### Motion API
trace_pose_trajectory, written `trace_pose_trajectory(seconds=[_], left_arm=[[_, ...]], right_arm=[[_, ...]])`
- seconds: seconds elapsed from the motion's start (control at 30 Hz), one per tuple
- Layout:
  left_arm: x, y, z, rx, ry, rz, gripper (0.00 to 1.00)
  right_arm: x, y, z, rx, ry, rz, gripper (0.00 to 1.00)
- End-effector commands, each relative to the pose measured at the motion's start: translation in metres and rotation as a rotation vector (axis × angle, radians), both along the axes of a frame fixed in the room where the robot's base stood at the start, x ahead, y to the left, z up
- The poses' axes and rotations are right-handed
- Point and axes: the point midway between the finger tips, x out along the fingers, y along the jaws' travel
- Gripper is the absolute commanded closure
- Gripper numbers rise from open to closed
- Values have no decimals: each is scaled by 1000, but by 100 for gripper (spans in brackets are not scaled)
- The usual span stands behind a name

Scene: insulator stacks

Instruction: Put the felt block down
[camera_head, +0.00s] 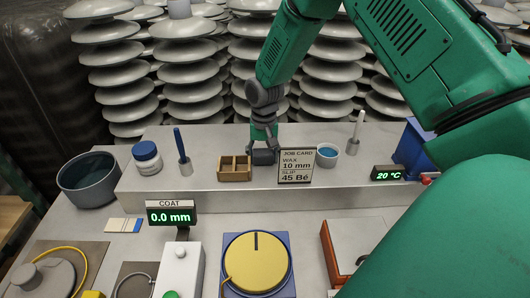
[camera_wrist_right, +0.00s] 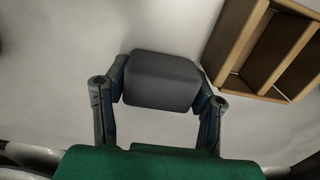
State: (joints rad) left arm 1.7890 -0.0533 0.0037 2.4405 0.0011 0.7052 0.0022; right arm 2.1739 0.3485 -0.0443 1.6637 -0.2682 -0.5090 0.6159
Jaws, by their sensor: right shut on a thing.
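The felt block (camera_wrist_right: 162,78) is a dark grey rounded block. My right gripper (camera_wrist_right: 160,92) is shut on it, one finger on each side, in the right wrist view. In the head view the right gripper (camera_head: 264,146) reaches down to the raised back shelf, with the dark block (camera_head: 263,157) at its fingertips. The block is just right of a small wooden divided box (camera_head: 235,175) and apart from it. I cannot tell whether the block touches the shelf. The box also shows at the upper right of the wrist view (camera_wrist_right: 228,50). My left gripper is not in view.
A job card (camera_head: 295,174) stands right of the block, with a blue-filled cup (camera_head: 327,155) beyond. On the left are a blue-handled tool (camera_head: 181,148), a jar (camera_head: 147,158) and a bowl (camera_head: 88,181). In front are a coat display (camera_head: 171,214) and yellow dial (camera_head: 257,265).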

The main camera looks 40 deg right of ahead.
Motion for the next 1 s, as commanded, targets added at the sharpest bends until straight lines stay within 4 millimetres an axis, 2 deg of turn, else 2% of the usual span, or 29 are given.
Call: trace_pose_trajectory(seconds=[0.3,0.33,0.37,0.4,1.0], left_arm=[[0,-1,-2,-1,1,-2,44],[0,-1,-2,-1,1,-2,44],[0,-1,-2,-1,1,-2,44],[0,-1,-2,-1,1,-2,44],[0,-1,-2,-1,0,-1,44]], right_arm=[[-4,-14,-15,14,5,-6,95],[-4,-14,-16,14,6,-6,42],[-3,-15,-16,13,7,-7,31],[-3,-15,-16,13,6,-6,29],[-3,-6,-11,7,4,-6,29]])
